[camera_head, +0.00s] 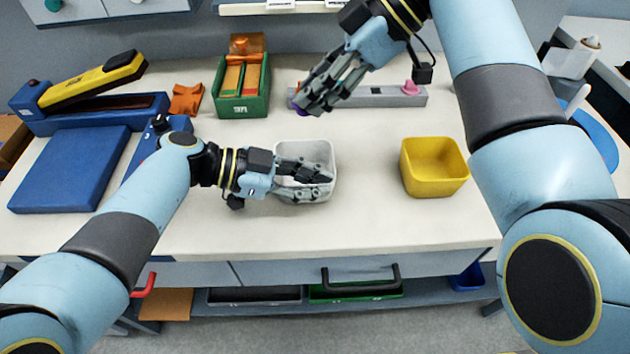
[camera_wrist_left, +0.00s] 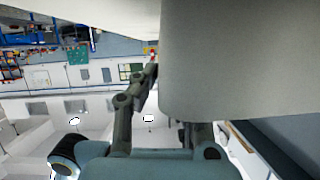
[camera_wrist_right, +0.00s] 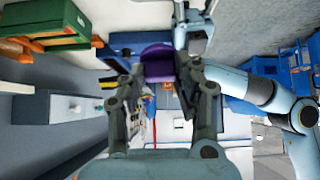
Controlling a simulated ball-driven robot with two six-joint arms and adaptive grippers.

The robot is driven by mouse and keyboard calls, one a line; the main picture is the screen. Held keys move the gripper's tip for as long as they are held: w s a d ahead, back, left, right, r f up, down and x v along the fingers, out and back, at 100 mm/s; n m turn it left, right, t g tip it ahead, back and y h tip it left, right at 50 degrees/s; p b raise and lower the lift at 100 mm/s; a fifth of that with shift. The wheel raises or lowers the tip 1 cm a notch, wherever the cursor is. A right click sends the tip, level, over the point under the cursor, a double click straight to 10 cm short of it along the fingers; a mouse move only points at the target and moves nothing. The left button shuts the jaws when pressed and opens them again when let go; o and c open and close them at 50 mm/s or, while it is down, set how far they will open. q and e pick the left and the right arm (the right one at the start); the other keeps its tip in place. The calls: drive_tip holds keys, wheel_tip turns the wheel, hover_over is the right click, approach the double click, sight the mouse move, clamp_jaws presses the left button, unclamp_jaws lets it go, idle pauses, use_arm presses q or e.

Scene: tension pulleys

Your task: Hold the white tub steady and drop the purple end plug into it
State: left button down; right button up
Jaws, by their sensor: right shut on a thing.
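The white tub (camera_head: 318,153) stands on the bench in the middle of the head view. My left gripper (camera_head: 329,184) is at its front side, with fingers apart over the rim; whether they touch it I cannot tell. In the left wrist view the tub's pale wall (camera_wrist_left: 240,60) fills the upper right and hides part of one finger. My right gripper (camera_head: 312,100) is shut on the purple end plug (camera_wrist_right: 157,65), up behind the tub. In the head view only a bit of the plug (camera_head: 303,111) shows below the fingertips.
A grey rail (camera_head: 385,97) with a pink plug (camera_head: 410,87) lies behind the tub. A yellow tub (camera_head: 434,168) stands to the right. A green box (camera_head: 243,107), orange piece (camera_head: 187,99) and blue-yellow tool (camera_head: 95,80) are left and back. Bench between the tubs is clear.

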wheel_tip(320, 180, down, 8)
drive_tip(key=shift+r, duration=0.2)
idle(0.7)
drive_tip(key=o, duration=0.8)
drive_tip(key=shift+o, duration=0.2)
drive_tip(key=v, duration=1.2)
